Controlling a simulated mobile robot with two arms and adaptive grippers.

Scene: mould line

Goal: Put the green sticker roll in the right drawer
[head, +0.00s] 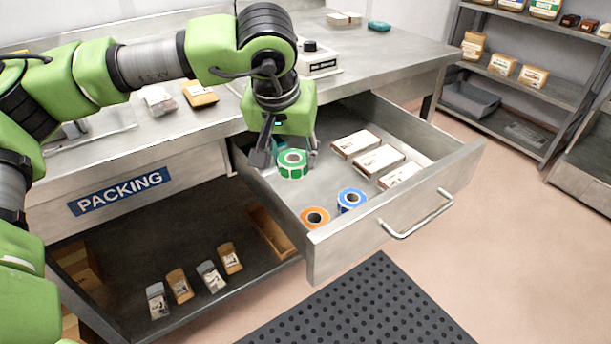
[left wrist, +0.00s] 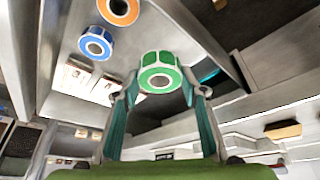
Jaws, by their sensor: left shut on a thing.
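The green sticker roll (head: 292,164), with a white core, is between the fingers of my left gripper (head: 287,157), which is shut on it. In the left wrist view the green roll (left wrist: 161,73) shows between the two fingertips. The right drawer (head: 335,205) is pulled open, and the roll is within its outline, near its left back corner. I cannot tell whether the roll touches the drawer floor. My right gripper is not in view.
In the drawer, an orange roll (head: 315,218) and a blue roll (head: 351,200) lie near the front, and white-and-brown boxes (head: 378,160) line the right side. The drawer's middle is clear. A label printer (head: 318,60) stands on the bench above.

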